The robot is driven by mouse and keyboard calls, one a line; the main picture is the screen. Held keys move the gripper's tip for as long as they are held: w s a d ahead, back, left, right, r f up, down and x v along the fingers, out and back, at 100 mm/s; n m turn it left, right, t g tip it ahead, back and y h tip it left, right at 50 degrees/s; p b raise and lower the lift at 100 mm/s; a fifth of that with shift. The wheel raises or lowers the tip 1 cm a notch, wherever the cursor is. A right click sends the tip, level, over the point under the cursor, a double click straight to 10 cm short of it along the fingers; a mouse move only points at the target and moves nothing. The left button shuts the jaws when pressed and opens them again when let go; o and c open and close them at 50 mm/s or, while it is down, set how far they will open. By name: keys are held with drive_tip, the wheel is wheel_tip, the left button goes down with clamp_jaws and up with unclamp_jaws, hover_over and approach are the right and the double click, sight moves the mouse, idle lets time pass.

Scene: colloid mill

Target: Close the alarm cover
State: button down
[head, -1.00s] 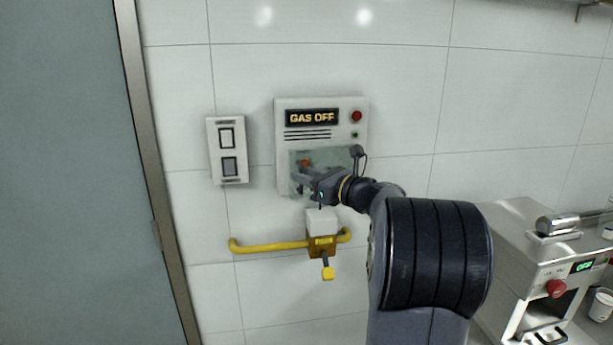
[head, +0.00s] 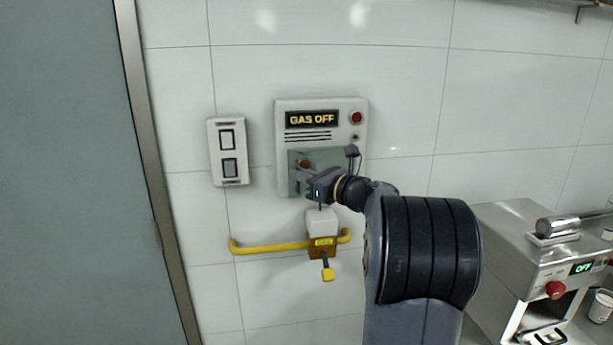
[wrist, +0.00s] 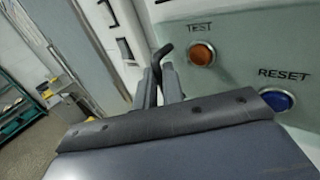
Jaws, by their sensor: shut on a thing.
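The alarm panel (head: 282,130) is a white wall box with a lit "GAS OFF" display (head: 312,118) and a grey-green lower section. The wrist view shows that section with an orange TEST button (wrist: 201,54) and a blue RESET button (wrist: 277,100). My gripper (head: 298,177) is at the left side of this section, just below the orange button. In the wrist view its fingers are close together around a dark hooked piece (wrist: 164,50), apparently the alarm cover's handle. The rest of the cover is not clearly visible; it may be see-through.
A two-switch plate (head: 229,168) is left of the panel. A yellow gas pipe (head: 270,246) with a valve (head: 322,245) runs below my gripper. A grey door (head: 70,170) is far left. A steel machine (head: 520,225) stands at the right.

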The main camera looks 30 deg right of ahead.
drive_tip(key=c, duration=1.5)
unclamp_jaws()
drive_tip(key=shift+a, duration=0.1)
drive_tip(key=b+v, duration=0.2)
drive_tip(key=v, duration=0.8)
drive_tip(key=shift+s, duration=0.35)
drive_tip(key=p+x, duration=0.2)
drive_tip(key=x, duration=0.9)
drive_tip(key=shift+b+v, duration=0.6)
drive_tip(key=shift+v, duration=1.8)
drive_tip(key=shift+w+a, duration=0.1)
